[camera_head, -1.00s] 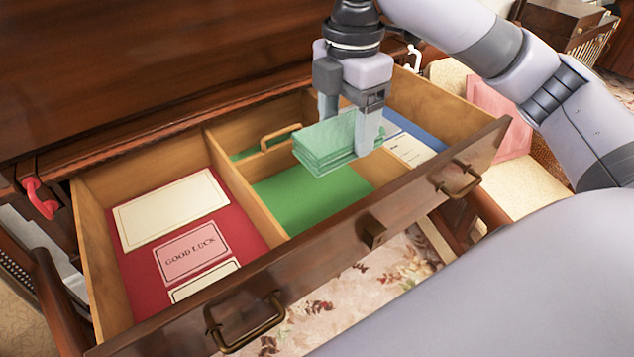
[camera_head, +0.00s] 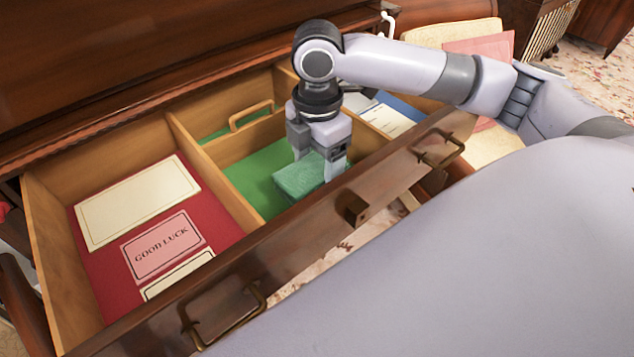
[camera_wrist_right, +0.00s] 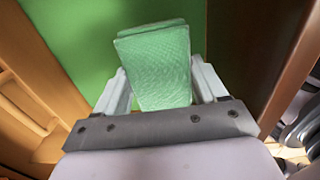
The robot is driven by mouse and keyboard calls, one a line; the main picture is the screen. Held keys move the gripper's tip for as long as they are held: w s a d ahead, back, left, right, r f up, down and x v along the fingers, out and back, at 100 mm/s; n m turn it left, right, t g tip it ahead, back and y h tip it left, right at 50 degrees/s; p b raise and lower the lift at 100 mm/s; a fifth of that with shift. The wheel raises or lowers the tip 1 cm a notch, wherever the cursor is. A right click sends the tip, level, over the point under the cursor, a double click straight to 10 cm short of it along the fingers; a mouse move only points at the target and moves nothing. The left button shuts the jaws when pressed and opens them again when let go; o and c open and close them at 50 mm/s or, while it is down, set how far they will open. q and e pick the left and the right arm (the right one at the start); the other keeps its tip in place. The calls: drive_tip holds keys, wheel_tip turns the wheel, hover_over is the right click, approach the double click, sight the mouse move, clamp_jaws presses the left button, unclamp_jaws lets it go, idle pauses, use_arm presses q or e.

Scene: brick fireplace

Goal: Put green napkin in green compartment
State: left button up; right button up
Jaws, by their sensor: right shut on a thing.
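The folded green napkin (camera_head: 300,177) is between the fingers of my right gripper (camera_head: 318,170), which is shut on it. The napkin is low inside the green-lined compartment (camera_head: 250,172) in the middle of the open drawer. In the right wrist view the napkin (camera_wrist_right: 158,65) sits between both fingertips (camera_wrist_right: 160,85), with the green lining behind it. Whether it touches the compartment floor I cannot tell. My left gripper is not in view.
The left compartment has a red lining (camera_head: 105,265) with cream cards and a pink "GOOD LUCK" card (camera_head: 162,247). The right compartment has a blue lining (camera_head: 398,104) and a white card (camera_head: 386,120). Wooden dividers (camera_head: 205,170) and the drawer front (camera_head: 290,245) bound the green compartment.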

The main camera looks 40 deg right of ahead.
sight(317, 182)
wheel_tip(317, 182, down, 5)
drive_tip(key=shift+f+b, duration=0.1)
drive_tip(key=shift+b, duration=0.25)
drive_tip(key=o, duration=1)
drive_tip(key=shift+o, duration=0.2)
wheel_tip(317, 182, up, 12)
drive_tip(key=shift+r+p, duration=0.15)
drive_tip(key=shift+p, duration=0.7)
